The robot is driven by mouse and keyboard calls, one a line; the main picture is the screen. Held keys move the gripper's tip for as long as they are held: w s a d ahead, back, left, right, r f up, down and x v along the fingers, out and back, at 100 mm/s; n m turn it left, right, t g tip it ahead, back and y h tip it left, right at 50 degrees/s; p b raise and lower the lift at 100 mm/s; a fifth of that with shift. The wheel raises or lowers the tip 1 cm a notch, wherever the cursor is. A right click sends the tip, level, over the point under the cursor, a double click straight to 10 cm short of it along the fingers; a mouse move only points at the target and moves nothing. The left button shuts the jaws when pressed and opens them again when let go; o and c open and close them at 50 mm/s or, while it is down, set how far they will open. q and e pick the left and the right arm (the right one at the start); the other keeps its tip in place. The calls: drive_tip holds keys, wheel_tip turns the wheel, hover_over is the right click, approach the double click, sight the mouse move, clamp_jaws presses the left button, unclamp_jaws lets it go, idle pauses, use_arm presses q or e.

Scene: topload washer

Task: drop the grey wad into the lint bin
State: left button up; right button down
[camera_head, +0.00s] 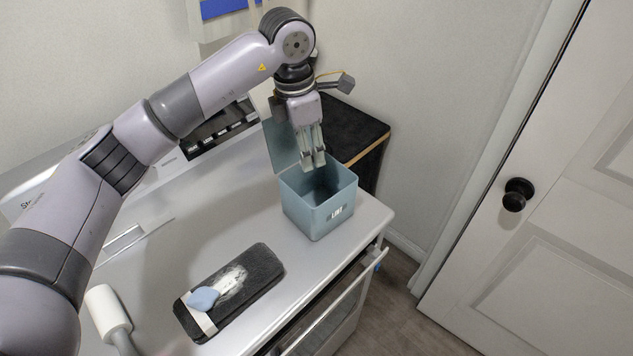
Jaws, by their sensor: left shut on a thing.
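The lint bin (308,210) is a light blue box with a white "LINT" label, standing on the pale machine top near its right corner. Its lid (282,146) is raised at the back and its inside is dark. My left gripper (313,161) points down over the bin's opening, near its back edge. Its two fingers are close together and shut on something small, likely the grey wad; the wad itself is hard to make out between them. My right gripper is not in view.
A dark flat pad (262,264) with whitish fuzz and a blue-grey piece (203,299) lies in front of the bin. A white roller (107,312) lies at lower left. A black-topped cabinet (352,132) stands behind; a white door (560,200) is at right.

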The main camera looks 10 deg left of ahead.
use_arm(q)
wheel_tip(320, 180, down, 4)
drive_tip(key=shift+r+b, duration=0.25)
drive_tip(key=shift+b, duration=0.45)
drive_tip(key=shift+f, duration=0.6)
drive_tip(key=o, duration=0.8)
drive_tip(key=shift+r, duration=0.1)
drive_tip(key=r, duration=0.8)
drive_tip(key=a+r, duration=0.1)
drive_tip(key=r, duration=0.2)
drive_tip(key=shift+s+r, duration=0.4)
